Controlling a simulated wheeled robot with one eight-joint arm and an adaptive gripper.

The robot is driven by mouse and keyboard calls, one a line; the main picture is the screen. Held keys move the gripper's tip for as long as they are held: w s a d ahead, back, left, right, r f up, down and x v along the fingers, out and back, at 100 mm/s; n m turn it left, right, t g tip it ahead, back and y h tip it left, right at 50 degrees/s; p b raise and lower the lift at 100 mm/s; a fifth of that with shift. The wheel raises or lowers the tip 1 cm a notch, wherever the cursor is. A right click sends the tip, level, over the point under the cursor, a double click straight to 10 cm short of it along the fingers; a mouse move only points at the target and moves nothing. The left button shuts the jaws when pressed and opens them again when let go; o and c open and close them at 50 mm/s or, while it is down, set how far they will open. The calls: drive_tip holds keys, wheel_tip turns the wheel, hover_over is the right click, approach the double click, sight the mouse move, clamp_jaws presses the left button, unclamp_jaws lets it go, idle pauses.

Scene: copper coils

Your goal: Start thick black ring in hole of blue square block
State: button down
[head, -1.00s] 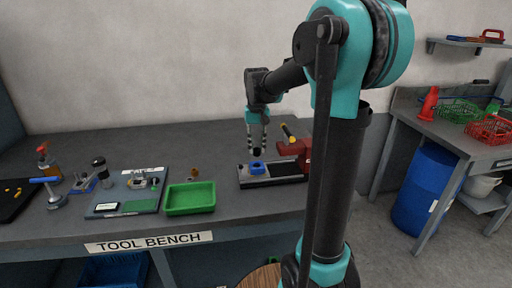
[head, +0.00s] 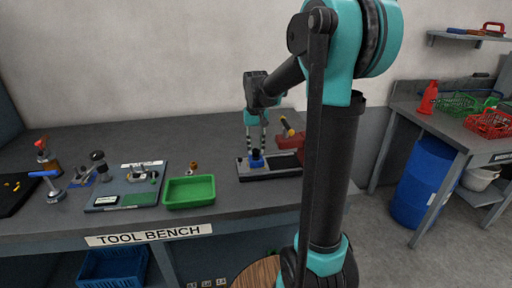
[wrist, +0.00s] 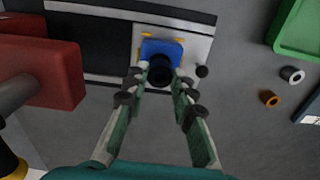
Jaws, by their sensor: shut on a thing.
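The blue square block (wrist: 165,46) sits on a light plate at one end of a dark fixture on the bench; it also shows in the head view (head: 257,164). My gripper (wrist: 160,74) is shut on the thick black ring (wrist: 160,73), with one finger on each side. The ring is at the block's top and covers part of it in the wrist view. In the head view the black ring (head: 256,153) appears directly over the block, touching or nearly so. The block's hole is hidden, so I cannot tell whether the ring is inside it.
A red vise-like part (wrist: 50,75) stands beside the fixture (head: 275,172). A green tray (head: 190,191) lies to its left in the head view. A grey ring (wrist: 292,75) and a copper ring (wrist: 269,98) lie on the bench near the tray.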

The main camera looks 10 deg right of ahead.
drive_tip(key=shift+f, duration=1.05)
idle(1.6)
drive_tip(key=c, duration=0.7)
unclamp_jaws()
drive_tip(key=shift+r, duration=3.55)
drive_tip(key=shift+s, duration=0.1)
